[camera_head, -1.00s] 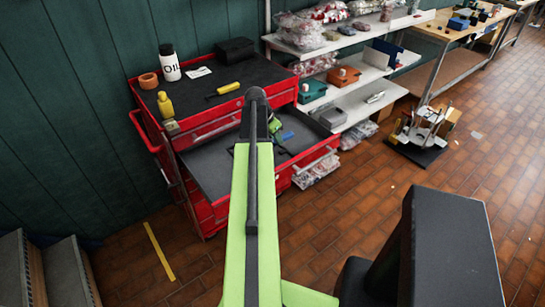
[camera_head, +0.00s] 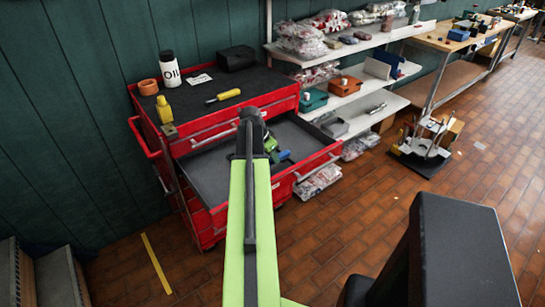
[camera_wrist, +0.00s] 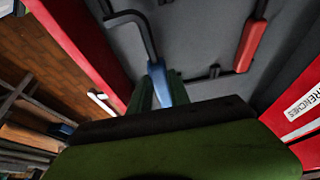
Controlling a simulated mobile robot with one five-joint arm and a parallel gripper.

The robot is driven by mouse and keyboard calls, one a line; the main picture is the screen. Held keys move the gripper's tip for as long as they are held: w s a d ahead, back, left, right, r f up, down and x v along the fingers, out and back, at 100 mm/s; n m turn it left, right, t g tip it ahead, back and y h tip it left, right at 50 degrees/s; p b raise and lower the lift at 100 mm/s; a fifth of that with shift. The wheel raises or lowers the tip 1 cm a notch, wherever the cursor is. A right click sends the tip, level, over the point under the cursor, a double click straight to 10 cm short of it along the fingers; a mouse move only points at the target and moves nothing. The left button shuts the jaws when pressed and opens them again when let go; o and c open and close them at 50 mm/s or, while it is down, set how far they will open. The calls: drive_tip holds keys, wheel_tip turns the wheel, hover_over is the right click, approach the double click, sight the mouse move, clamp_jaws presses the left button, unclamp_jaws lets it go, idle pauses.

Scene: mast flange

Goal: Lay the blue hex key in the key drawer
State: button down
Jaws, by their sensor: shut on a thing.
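The blue hex key (camera_wrist: 158,82) has a blue grip and a black bent shaft, seen in the wrist view. My gripper (camera_wrist: 157,92) is shut on its blue grip, with green fingers on either side. The black shaft reaches toward the top of that view, over the grey liner of the open key drawer (camera_wrist: 200,30). In the head view my arm hides much of the gripper; a bit of blue (camera_head: 281,155) shows beside it, over the open red drawer (camera_head: 205,175). I cannot tell whether the key touches the liner.
A red-gripped hex key (camera_wrist: 252,45) lies in the drawer on the right of the wrist view. A WRENCHES label (camera_wrist: 303,100) is on the red drawer edge. The cart top holds an oil bottle (camera_head: 169,67) and a yellow screwdriver (camera_head: 224,95). Shelves (camera_head: 365,85) stand right of the cart.

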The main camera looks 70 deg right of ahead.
drive_tip(key=shift+f+b, duration=2.2)
drive_tip(key=shift+f, duration=0.3)
drive_tip(key=c, duration=1.1)
unclamp_jaws()
drive_tip(key=shift+c, duration=0.2)
drive_tip(key=p+v, duration=1.6)
drive_tip(key=v, duration=0.1)
drive_tip(key=shift+r, duration=0.25)
drive_tip(key=shift+d, duration=0.1)
